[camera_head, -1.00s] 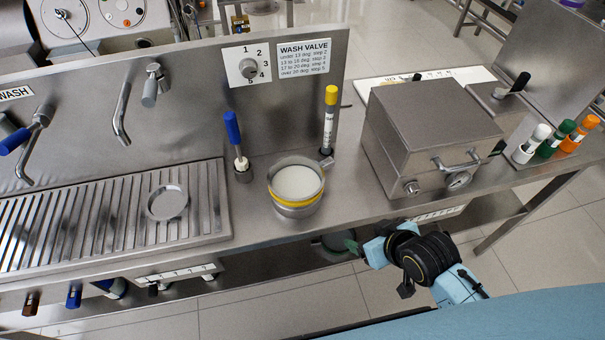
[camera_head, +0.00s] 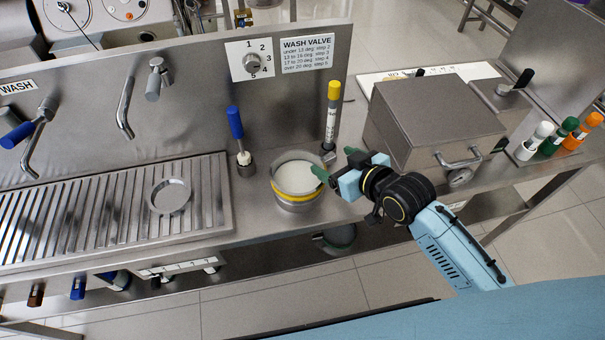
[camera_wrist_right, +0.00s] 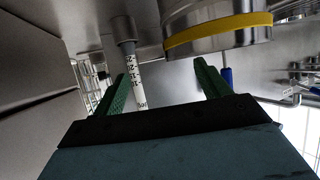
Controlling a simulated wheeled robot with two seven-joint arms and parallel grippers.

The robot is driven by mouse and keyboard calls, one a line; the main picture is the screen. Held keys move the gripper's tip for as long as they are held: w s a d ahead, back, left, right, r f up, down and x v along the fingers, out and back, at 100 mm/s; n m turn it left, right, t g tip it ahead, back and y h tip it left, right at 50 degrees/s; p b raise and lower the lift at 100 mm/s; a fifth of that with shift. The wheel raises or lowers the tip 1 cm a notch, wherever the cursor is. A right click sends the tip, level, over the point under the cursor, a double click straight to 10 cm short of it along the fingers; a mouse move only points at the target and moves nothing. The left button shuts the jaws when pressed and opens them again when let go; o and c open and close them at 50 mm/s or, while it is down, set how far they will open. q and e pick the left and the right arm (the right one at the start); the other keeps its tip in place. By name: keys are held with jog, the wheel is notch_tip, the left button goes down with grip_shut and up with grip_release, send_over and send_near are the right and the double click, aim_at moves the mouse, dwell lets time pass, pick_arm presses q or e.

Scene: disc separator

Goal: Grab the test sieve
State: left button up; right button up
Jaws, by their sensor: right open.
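The test sieve appears to be the round steel pan (camera_head: 297,198) with a yellow band and a whitish inside, upright on the counter. In the right wrist view its side and band (camera_wrist_right: 218,34) fill the top, right of centre. My right gripper (camera_head: 336,163) is just right of the sieve, its green fingers apart and empty. One fingertip overlaps the sieve's right rim in the head view; I cannot tell whether they touch. In the wrist view the fingertips (camera_wrist_right: 163,72) sit below and left of the sieve, which is not between them. My left gripper is not in view.
A yellow-capped tube (camera_head: 332,110) stands close behind the gripper. A blue-handled brush (camera_head: 236,125) stands left of the sieve. A steel box (camera_head: 430,115) is to the right. A shallow round dish (camera_head: 170,195) lies on the ribbed drainboard (camera_head: 218,190). The splash panel (camera_head: 200,100) rises behind.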

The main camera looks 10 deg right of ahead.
aim_at(325, 157)
jog(key=x, duration=0.5)
jog(key=shift+d+f, duration=0.1)
jog(key=shift+f, duration=0.15)
jog(key=c, duration=1.1)
jog(key=shift+r, duration=0.1)
